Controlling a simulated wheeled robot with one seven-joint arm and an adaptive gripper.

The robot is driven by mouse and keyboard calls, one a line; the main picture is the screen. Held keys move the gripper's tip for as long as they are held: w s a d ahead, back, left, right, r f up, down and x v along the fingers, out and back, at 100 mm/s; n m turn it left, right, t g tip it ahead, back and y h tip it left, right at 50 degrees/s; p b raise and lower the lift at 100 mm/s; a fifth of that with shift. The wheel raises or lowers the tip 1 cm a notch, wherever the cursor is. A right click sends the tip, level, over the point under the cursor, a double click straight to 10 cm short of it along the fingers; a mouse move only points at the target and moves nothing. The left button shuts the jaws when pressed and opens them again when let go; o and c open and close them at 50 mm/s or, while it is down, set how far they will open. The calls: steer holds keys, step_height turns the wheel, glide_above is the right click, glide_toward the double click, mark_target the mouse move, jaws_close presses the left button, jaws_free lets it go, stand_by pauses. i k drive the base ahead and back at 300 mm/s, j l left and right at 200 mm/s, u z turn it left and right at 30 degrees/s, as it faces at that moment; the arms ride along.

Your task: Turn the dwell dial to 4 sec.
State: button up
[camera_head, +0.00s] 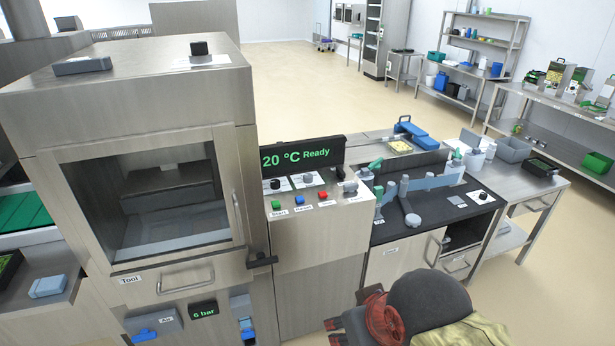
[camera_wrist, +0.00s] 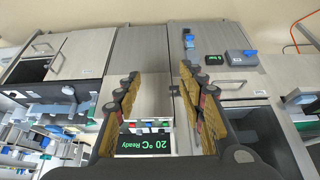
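In the head view, the sealer's control panel (camera_head: 330,220) holds a black knob (camera_head: 275,184) and a grey knob (camera_head: 308,179), each on a white plate. A further knob (camera_head: 349,187) sits at the panel's right end. Another black knob (camera_head: 199,48) stands on top of the machine. Their lettering is too small to read, so I cannot tell which is the dwell dial. My gripper (camera_wrist: 160,75) is open and empty in the wrist view, its padded fingers spread apart. In the head view it is low in front of the cabinets, apart from the panel.
A display (camera_head: 297,154) reads 20 °C Ready above green, blue and red buttons (camera_head: 300,200). The glazed chamber door (camera_head: 155,195) is at left, with a black lever (camera_head: 262,260) beside it. A dark-topped bench (camera_head: 400,232) with equipment stands right. Open floor lies behind.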

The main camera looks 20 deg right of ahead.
mark_target(308, 178)
steer(key=i+j+z, duration=0.25)
steer(key=i, duration=0.3)
steer(key=i+j+z, duration=0.25)
steer(key=i, duration=0.35)
steer(key=i+j+z, duration=0.25)
steer(key=i, duration=0.25)
steer(key=j, duration=0.05)
